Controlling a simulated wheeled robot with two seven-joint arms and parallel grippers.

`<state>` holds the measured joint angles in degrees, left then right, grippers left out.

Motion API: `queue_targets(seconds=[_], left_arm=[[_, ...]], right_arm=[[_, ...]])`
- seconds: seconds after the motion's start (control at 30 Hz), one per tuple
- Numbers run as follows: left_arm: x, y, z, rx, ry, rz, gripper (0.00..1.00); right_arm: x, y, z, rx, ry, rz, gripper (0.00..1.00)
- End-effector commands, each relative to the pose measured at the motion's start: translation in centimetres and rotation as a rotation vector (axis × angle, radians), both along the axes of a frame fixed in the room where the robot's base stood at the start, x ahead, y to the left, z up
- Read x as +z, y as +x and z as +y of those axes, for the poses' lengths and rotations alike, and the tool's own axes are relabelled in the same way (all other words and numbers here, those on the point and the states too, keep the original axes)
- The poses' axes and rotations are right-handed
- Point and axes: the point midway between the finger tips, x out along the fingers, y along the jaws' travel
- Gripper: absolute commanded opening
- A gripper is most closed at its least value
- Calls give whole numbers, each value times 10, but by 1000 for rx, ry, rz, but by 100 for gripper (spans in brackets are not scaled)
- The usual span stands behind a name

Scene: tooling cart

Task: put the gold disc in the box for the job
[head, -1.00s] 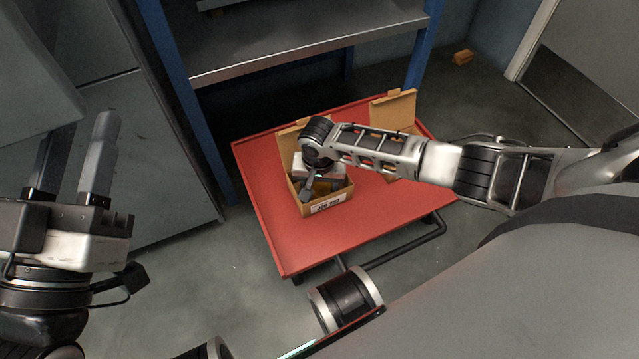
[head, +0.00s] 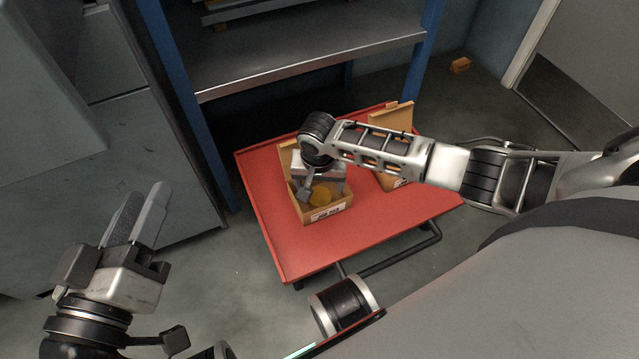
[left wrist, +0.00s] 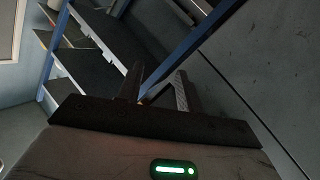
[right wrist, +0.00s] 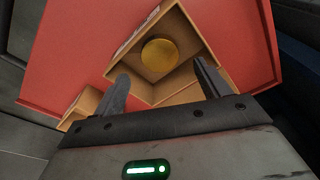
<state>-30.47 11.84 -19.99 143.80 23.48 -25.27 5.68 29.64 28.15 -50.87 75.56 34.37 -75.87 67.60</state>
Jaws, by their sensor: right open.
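The gold disc (head: 320,196) lies inside an open cardboard box (head: 327,215) with a printed label on its front, too small to read surely. In the right wrist view the disc (right wrist: 160,56) shows flat within the walls of the box (right wrist: 196,35). My right gripper (head: 321,190) is above this box, pointing down into it. Its two fingers (right wrist: 163,88) are apart, with nothing between them, and the disc is beyond their tips. My left gripper (head: 145,200) is at the left, away from the cart, empty, its fingers a little apart.
The box stands on a red cart top (head: 300,250). A second cardboard box (head: 392,180) stands on the cart at the right, partly hidden by my right arm. A shelf rack with blue posts (head: 205,150) is behind. A small box (head: 460,65) lies on the floor.

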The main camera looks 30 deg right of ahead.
Motion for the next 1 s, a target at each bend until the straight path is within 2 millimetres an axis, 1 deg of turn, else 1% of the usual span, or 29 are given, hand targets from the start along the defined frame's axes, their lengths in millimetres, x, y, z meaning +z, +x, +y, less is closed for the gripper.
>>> queue_targets(seconds=[0.03, 0.1, 0.2, 0.3, 0.47, 1.0], left_arm=[[-1, -7, -2, -9, -18, 74, 36], [-2, -4, 0, 0, 39, 65, 36], [-7, -4, 2, 6, 91, 72, 36], [-11, -4, 4, 12, 127, 76, 36], [-14, -4, 6, 15, 155, 77, 36], [-14, -4, 6, 16, 159, 75, 36]], right_arm=[[16, -1, 0, 0, 0, -1, 75], [31, -3, 1, 0, -1, -1, 75], [47, -4, 2, -1, 0, 0, 75], [57, -6, 3, -1, 1, 1, 75], [64, -7, 4, -2, 0, 1, 75], [65, -7, 4, -1, -1, 0, 75]])
